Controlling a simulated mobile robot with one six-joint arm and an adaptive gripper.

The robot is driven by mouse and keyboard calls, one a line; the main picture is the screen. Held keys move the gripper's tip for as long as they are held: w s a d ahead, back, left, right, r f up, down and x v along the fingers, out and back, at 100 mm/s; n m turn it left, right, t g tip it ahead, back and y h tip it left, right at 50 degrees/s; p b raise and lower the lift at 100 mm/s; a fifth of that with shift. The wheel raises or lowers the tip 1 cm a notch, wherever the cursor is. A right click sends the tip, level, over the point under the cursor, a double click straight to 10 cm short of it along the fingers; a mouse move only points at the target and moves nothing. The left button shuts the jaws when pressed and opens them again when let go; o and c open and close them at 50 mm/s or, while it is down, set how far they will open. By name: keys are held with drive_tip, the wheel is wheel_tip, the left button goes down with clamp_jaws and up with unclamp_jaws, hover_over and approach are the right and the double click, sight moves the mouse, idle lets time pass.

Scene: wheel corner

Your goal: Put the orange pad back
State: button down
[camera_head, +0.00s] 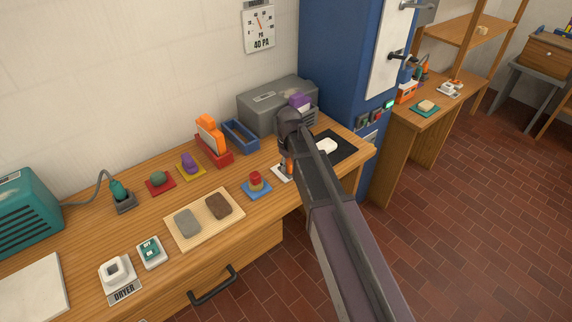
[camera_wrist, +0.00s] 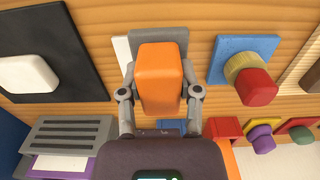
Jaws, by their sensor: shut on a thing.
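The orange pad (camera_wrist: 160,78) is between the two fingers of my gripper (camera_wrist: 160,95) in the wrist view, and the fingers are shut on it. A grey piece (camera_wrist: 166,34) shows at its far end; I cannot tell whether it is part of the pad. In the head view the orange pad (camera_head: 288,166) shows only as a small strip below my gripper (camera_head: 287,158). It is over or at a white plate (camera_head: 278,174) on the bench, which shows partly in the wrist view (camera_wrist: 121,52). I cannot tell whether they touch.
A blue mat with a red-topped knob (camera_head: 256,181) is to the left of my gripper. A black mat (camera_head: 343,150) with a white block (camera_head: 327,146) is to the right. A grey case (camera_head: 272,108) stands behind. A red tray (camera_head: 216,155) holds a separate orange object (camera_head: 209,133).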

drive_tip(key=shift+w+a+f, duration=0.1)
drive_tip(key=shift+w+a, duration=0.1)
drive_tip(key=shift+w, duration=0.7)
drive_tip(key=shift+w, duration=0.25)
drive_tip(key=shift+w+a+f, duration=0.1)
drive_tip(key=shift+w+a, duration=0.05)
drive_tip(key=shift+w, duration=0.35)
drive_tip(key=shift+w+a+f, duration=0.1)
drive_tip(key=shift+w+a, duration=0.05)
drive_tip(key=shift+w, duration=0.35)
drive_tip(key=shift+f+b, duration=0.8)
drive_tip(key=shift+b, duration=0.2)
drive_tip(key=shift+f+b, duration=0.7)
drive_tip(key=shift+b, duration=0.05)
drive_tip(key=shift+f, duration=0.2)
drive_tip(key=shift+c, duration=1.5)
unclamp_jaws()
